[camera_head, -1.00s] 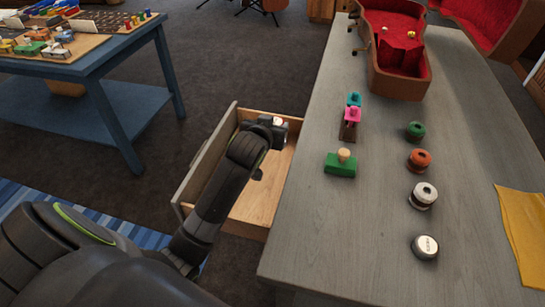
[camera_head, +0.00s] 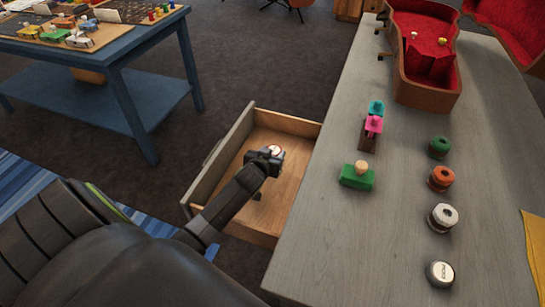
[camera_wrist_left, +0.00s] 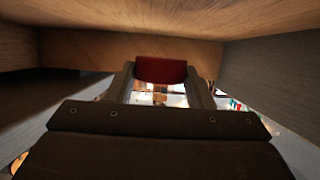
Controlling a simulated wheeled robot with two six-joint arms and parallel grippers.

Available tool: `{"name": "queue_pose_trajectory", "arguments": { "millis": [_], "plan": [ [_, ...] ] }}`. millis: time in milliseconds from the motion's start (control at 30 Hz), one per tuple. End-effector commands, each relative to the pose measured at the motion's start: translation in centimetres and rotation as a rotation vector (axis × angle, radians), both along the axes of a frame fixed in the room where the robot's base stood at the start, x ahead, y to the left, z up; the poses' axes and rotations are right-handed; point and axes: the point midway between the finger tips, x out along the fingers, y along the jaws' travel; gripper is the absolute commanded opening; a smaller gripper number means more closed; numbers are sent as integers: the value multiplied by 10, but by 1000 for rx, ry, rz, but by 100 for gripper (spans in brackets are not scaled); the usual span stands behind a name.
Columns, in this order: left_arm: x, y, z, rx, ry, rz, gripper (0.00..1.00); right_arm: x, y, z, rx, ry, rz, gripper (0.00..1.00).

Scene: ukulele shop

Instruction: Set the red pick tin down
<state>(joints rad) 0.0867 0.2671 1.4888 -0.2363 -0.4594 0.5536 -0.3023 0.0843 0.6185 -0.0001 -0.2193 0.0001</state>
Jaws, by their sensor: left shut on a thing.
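The red pick tin (camera_wrist_left: 160,69) shows dark red between the two fingers of my left gripper (camera_wrist_left: 161,84) in the left wrist view. In the head view, my left gripper (camera_head: 272,156) is over the inside of the open wooden drawer (camera_head: 287,122), and a small part of the tin's white top with a red edge (camera_head: 276,149) shows at its tip. The gripper is shut on the tin. The gripper hides most of the tin in the head view, and I cannot tell whether the tin touches the drawer floor. My right gripper is not in view.
The grey counter (camera_head: 400,205) stands right of the drawer. A blue table (camera_head: 100,60) stands at the upper left.

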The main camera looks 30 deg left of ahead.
Motion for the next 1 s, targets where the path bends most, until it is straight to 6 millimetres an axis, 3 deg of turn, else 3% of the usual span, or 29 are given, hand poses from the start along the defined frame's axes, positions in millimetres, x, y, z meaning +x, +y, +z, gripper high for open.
{"name": "queue_pose_trajectory", "arguments": {
  "millis": [100,867,900,1000],
  "plan": [
    [0,0,-10,1,-1,-1,25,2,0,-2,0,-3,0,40],
    [0,0,-22,0,-1,-1,25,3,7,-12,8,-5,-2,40],
    [0,0,-23,0,0,-1,53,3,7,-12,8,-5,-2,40],
    [0,0,-23,0,1,0,66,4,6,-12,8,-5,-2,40]
  ]
}}
